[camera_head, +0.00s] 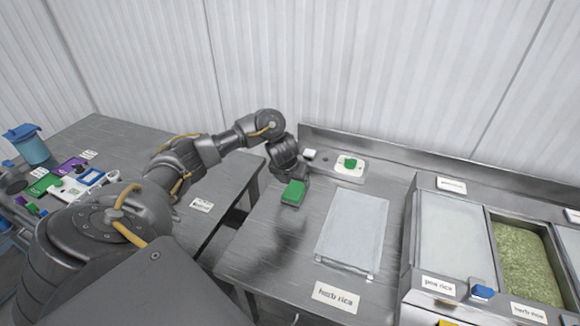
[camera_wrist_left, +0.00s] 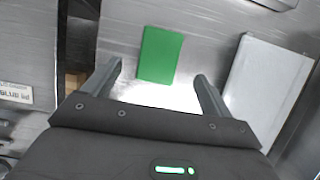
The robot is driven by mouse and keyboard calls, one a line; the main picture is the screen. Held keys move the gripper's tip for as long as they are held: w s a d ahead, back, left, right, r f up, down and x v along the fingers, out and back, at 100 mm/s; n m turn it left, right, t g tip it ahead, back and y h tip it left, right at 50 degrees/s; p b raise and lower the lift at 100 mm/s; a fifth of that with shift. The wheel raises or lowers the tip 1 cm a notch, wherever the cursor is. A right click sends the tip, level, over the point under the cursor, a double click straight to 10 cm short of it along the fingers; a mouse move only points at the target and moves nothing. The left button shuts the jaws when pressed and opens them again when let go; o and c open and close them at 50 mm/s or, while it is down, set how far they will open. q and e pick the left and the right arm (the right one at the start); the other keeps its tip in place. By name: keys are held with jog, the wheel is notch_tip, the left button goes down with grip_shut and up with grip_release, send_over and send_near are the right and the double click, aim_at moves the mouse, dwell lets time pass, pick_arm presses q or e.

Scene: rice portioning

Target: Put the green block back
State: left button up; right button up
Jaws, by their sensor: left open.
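The green block (camera_head: 293,193) sits on the metal worktop, just below my left gripper (camera_head: 291,177), which hangs pointing down over it. In the left wrist view, the green block (camera_wrist_left: 160,54) shows just ahead of the fingertips, in line with the gap between them. My left gripper (camera_wrist_left: 159,74) is open, and its fingers stand apart on either side of the block's near end, with no visible grip on it. Another small green piece (camera_head: 350,162) sits on a white holder (camera_head: 343,171) at the back of the worktop. My right gripper is not in view.
A pale flat tray (camera_head: 352,228) lies right of the block. Rice bins, including one with green rice (camera_head: 527,262), stand at the right. A left table (camera_head: 110,130) holds a blue container (camera_head: 32,148) and coloured items. A gap separates the tables.

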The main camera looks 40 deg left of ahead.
pick_arm(q)
jog(key=p+v, duration=0.1)
jog(key=v, duration=0.4)
jog(key=shift+r+p, duration=0.1)
jog(key=shift+p, duration=0.2)
jog(key=shift+s, duration=0.1)
